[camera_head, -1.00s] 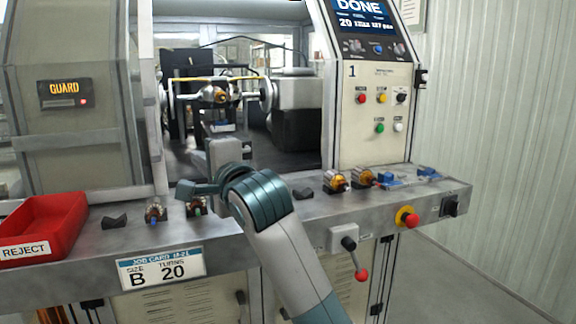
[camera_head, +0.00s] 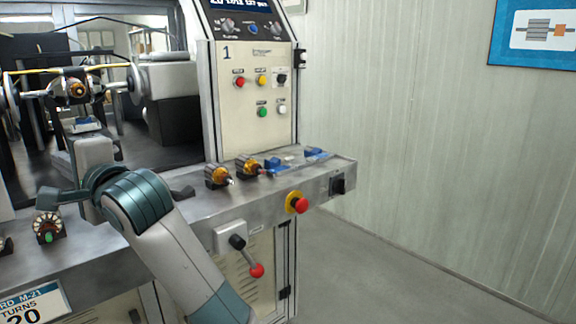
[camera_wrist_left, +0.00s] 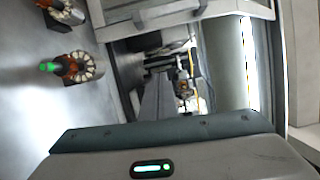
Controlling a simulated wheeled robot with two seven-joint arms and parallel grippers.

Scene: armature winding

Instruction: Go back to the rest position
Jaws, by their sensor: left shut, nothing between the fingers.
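My left arm comes in from the bottom of the head view and bends at a teal wrist. My left gripper (camera_head: 94,152) is in front of the winding machine's opening, just past the front ledge. It is shut and empty; its fingertips are hard to make out. In the left wrist view, the gripper's own housing fills the bottom and no fingers show clearly. An armature (camera_head: 77,90) sits between the machine's spindles, beyond and above the gripper; it also shows in the left wrist view (camera_wrist_left: 183,88). My right gripper is not in view.
The metal ledge (camera_head: 190,214) carries an armature with a green tip (camera_head: 47,227), two copper-wound armatures (camera_head: 217,176) and blue blocks (camera_head: 314,153). A red emergency button (camera_head: 298,204) and a red-knobbed lever (camera_head: 256,270) stick out in front. Floor to the right is free.

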